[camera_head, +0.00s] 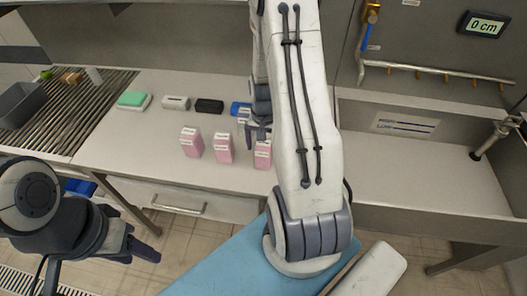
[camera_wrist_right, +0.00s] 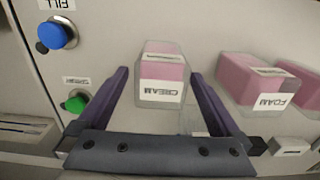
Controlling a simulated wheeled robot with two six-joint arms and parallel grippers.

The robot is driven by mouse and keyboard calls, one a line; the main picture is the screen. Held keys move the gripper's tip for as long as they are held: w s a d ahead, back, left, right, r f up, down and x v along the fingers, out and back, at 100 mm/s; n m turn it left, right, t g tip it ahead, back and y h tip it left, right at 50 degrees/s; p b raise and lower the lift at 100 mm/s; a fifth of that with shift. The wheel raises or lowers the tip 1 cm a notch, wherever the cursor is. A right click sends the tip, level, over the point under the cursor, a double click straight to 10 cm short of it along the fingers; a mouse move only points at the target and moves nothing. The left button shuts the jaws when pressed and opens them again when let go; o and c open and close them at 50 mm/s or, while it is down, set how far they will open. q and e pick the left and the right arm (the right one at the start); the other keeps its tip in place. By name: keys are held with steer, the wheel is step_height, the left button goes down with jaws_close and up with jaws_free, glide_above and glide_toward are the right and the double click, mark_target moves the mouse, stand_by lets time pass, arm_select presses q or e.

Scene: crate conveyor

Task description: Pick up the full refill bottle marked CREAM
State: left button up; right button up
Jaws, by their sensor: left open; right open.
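The CREAM bottle (camera_wrist_right: 163,66) is a clear, squarish bottle with pink contents and a white label. In the right wrist view it stands between the spread fingers of my right gripper (camera_wrist_right: 160,74), with a gap on each side. In the head view the rightmost pink bottle (camera_head: 262,154) is partly hidden by my right arm and appears to be this one. My right gripper (camera_head: 258,132) is open just behind it there. My left gripper (camera_head: 140,250) is open and empty in front of the counter, at lower left.
A pink FOAM bottle (camera_wrist_right: 255,84) and another pink bottle (camera_wrist_right: 304,76) stand beside it. A blue button (camera_wrist_right: 57,34) and a green button (camera_wrist_right: 75,102) are at left. Green (camera_head: 132,99), grey (camera_head: 176,102) and black (camera_head: 209,105) items line the counter behind. The right counter is clear.

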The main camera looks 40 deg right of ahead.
steer(key=shift+w+f, duration=0.1)
steer(key=shift+f, duration=1.25)
steer(key=c, duration=1.5)
jaws_close()
steer(key=shift+r, duration=0.1)
